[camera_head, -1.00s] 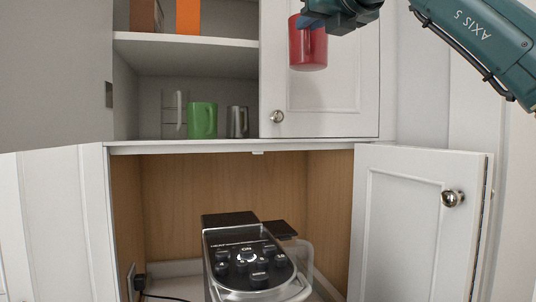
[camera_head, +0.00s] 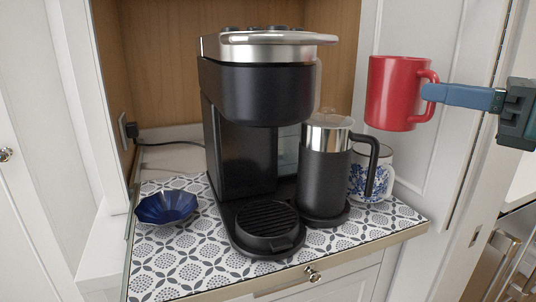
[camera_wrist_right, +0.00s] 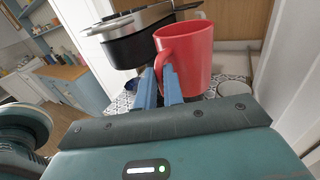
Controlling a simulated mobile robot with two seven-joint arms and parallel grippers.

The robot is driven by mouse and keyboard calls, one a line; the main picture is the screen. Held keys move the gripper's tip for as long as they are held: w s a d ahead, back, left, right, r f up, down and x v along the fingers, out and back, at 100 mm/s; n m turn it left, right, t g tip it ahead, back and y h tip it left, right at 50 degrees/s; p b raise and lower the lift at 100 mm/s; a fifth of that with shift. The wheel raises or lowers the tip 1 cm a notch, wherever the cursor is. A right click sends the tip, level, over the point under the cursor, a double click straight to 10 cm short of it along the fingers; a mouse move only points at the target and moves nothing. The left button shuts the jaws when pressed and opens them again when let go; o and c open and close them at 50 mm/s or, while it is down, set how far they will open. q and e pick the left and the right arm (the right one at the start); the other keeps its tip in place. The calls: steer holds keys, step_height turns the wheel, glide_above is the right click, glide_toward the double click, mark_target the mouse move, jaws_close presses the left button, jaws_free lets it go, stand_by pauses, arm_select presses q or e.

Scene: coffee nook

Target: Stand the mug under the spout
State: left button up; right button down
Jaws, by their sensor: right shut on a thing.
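A red mug (camera_head: 392,92) is held upright in the air at the right of the head view, in front of the open cabinet door. My right gripper (camera_head: 432,92) is shut on the mug's handle. In the right wrist view the mug (camera_wrist_right: 190,58) sits beyond the blue fingers (camera_wrist_right: 160,82) of my gripper. The black and silver coffee machine (camera_head: 262,85) stands in the nook, left of the mug. Its round drip tray (camera_head: 266,220) is bare at the front, below the black head. The spout itself is hidden under the head. My left gripper is not in view.
A black and steel frother jug (camera_head: 325,170) stands right of the drip tray, with a blue-patterned white mug (camera_head: 377,172) behind its handle. A dark blue bowl (camera_head: 167,207) sits left on the patterned counter (camera_head: 190,262). The open door (camera_head: 430,40) stands at the right.

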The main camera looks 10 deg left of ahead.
steer(key=s+f+n+g+b, duration=0.15)
steer(key=s+f+b, duration=0.25)
steer(key=s+f, duration=0.7)
arm_select(q)
steer(key=p, duration=0.1)
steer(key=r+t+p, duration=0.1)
steer(key=p, duration=0.1)
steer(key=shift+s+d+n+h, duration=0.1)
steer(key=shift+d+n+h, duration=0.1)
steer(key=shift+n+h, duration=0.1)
arm_select(e)
steer(key=f+x, duration=0.2)
steer(key=x, duration=0.7)
steer(key=f+x, duration=0.1)
steer(key=x, duration=0.9)
steer(key=shift+s+f+y, duration=0.2)
steer(key=shift+f+y, duration=0.15)
steer(key=shift+y, duration=0.05)
